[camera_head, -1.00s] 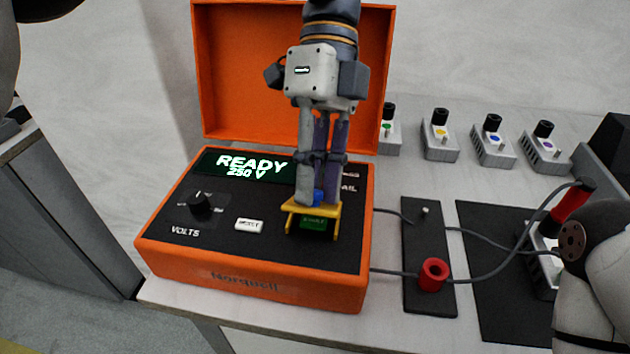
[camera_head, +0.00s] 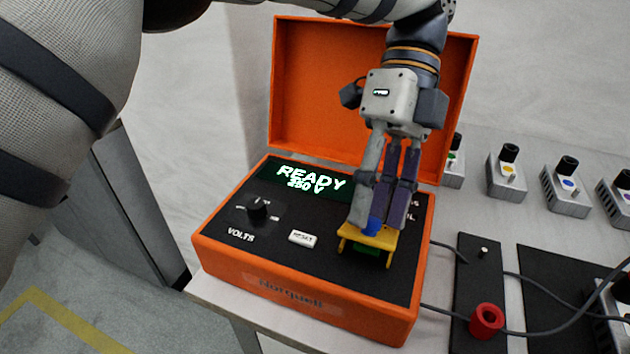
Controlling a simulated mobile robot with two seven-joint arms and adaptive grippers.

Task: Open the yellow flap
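The yellow flap (camera_head: 368,238) is on the right front of the orange tester's (camera_head: 300,305) black panel. It lies over a green button (camera_head: 366,251), which shows partly below its front edge. My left gripper (camera_head: 382,222) points down at the flap from above, with its fingertips at the flap's rear edge. A small blue piece (camera_head: 373,226) shows between the fingertips. Whether the fingers grip it or only touch it is hard to tell. My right gripper is out of view.
The tester's orange lid (camera_head: 370,90) stands open behind. The display (camera_head: 305,180) reads READY 250 V. A dial (camera_head: 258,208) and a white reset button (camera_head: 302,238) are left of the flap. A red socket (camera_head: 486,320), cables and several small boxes stand right.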

